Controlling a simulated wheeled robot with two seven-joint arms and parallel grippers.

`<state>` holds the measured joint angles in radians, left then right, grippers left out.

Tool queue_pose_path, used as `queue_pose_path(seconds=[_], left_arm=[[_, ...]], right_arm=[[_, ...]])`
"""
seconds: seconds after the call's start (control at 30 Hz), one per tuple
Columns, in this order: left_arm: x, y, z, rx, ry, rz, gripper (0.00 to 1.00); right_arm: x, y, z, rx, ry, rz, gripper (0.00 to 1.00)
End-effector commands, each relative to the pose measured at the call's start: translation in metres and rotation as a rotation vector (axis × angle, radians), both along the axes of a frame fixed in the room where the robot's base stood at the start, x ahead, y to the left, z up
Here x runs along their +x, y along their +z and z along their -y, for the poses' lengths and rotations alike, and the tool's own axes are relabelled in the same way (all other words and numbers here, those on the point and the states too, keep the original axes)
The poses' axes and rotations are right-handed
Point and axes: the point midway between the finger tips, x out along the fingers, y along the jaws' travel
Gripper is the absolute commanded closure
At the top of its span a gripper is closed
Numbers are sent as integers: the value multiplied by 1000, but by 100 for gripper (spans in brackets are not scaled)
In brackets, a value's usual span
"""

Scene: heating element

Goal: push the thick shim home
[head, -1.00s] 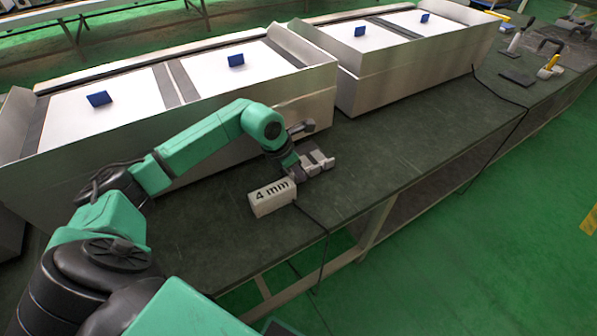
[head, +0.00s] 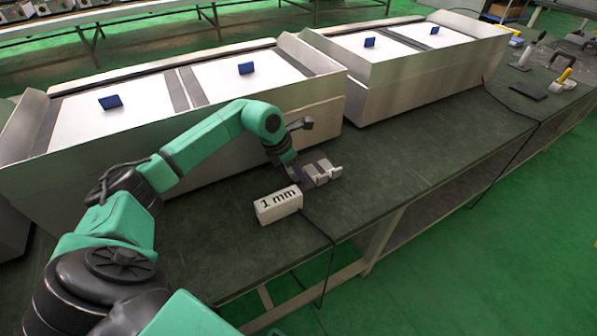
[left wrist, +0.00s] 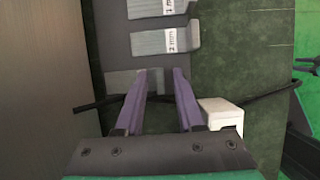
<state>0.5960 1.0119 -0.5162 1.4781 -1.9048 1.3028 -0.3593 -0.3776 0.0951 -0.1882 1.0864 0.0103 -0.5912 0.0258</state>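A dark plate with grey metal shims lies on the bench in front of the steel units. In the left wrist view, one grey shim (left wrist: 165,41) carries a white label that seems to read 1 mm. Another labelled grey shim (left wrist: 158,8) lies beyond it. A third grey piece (left wrist: 120,80) lies nearer, partly hidden by my left finger; I cannot tell which is the thick shim. My left gripper (left wrist: 162,72) is open, its purple fingertips apart over this nearest piece. In the head view my left gripper (head: 298,175) is at the plate's left end.
A white block (head: 278,205) reading 1 mm stands near the bench's front edge, with a black cable. Steel units with white tops (head: 140,104) and blue handles line the back. The bench (head: 400,160) is clear right of the plate. Tools lie at the far right.

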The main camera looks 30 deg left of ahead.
Motion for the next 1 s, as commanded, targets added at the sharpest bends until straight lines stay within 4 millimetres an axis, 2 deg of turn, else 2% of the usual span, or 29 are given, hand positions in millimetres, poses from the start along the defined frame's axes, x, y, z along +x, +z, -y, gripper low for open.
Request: queue_pose_path(seconds=[0.37,0.47,0.8,0.9,1.0], left_arm=[[-1,5,-1,0,0,1,57],[-6,21,-5,3,1,4,57],[-39,110,-23,4,1,2,57],[-45,126,-27,2,1,1,57],[-48,134,-28,1,0,0,57]], right_arm=[[0,1,0,-1,1,2,50],[0,2,1,0,2,6,50],[-16,-4,6,-5,8,-2,50],[-19,-5,7,-7,9,-4,50],[-21,-7,7,-7,10,-6,50]])
